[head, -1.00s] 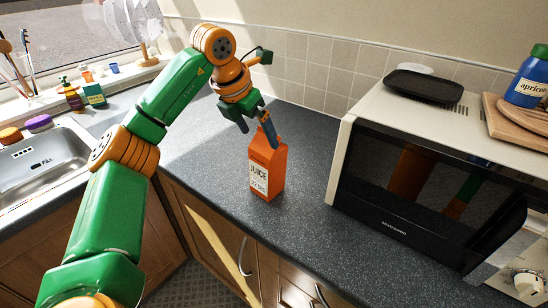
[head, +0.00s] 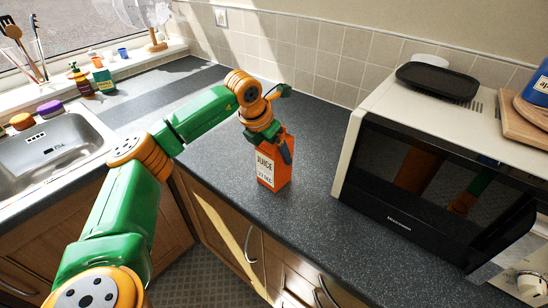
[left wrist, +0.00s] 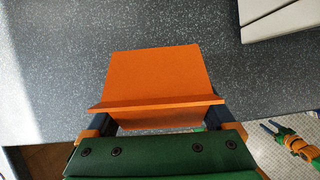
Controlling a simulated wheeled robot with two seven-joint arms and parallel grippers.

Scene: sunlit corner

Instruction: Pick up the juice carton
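The juice carton (head: 268,172) is orange with a white label and stands upright on the dark counter, left of the microwave. My left gripper (head: 279,146) is down at its top, with one finger showing against the carton's right side. In the left wrist view the carton (left wrist: 158,75) lies between the two fingers of the left gripper (left wrist: 162,112). Its top ridge covers parts of the fingers, so I cannot tell whether they press on it. My right gripper (left wrist: 269,127) shows very small at the right edge of the left wrist view, away from the carton, its fingers apart.
The microwave (head: 400,215) stands right of the carton, with a black tray (head: 437,82) on top. A sink (head: 50,150) is at left. The counter behind the carton is clear to the tiled wall.

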